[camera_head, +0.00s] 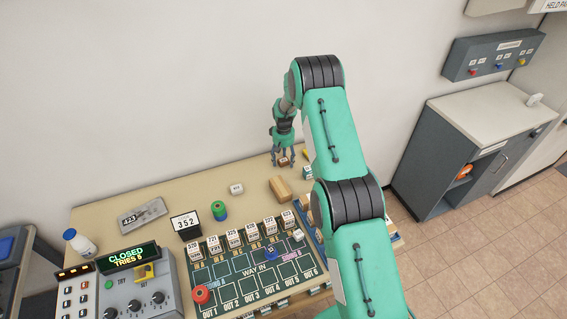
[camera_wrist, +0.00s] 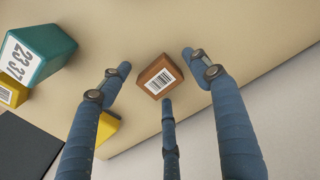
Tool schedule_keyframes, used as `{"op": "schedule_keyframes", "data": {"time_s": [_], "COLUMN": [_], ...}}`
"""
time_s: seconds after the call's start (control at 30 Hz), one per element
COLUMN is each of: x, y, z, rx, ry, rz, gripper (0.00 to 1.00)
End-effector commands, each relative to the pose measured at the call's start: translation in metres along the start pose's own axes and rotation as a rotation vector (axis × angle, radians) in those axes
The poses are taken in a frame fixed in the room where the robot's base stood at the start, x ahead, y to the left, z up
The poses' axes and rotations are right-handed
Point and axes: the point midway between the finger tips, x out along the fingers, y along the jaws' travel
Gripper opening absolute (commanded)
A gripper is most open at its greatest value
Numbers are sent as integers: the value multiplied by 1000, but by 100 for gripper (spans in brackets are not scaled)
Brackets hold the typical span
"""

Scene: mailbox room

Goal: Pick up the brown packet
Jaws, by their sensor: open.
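The brown packet (camera_wrist: 152,70) is a small box with a white barcode label. It lies on the tan table between the spread fingers of my gripper (camera_wrist: 157,63) in the wrist view. In the head view the packet (camera_head: 284,162) shows at the back of the table, under my gripper (camera_head: 283,157), which points down over it. The three blue fingers are open around the packet, and a gap shows between it and the two upper fingers. I cannot tell whether the lower middle finger touches it.
A tan block (camera_head: 279,188) lies nearer the numbered board (camera_head: 250,262). The table edge is close.

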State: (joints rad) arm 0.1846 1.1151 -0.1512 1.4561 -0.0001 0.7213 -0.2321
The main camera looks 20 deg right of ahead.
Motion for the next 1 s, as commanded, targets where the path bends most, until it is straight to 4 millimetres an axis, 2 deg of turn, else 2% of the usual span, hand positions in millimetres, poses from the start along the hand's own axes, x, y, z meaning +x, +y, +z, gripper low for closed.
{"op": "schedule_keyframes", "data": {"time_s": [0.2,0.4,0.47,1.0], "x": [0,0,0,-7], "y": [0,0,0,0], "z": [0,0,0,0], "rx": [0,0,0,0], "ry": [0,0,0,0], "rz": [0,0,0,0], "gripper": [60,21,11,10]}}
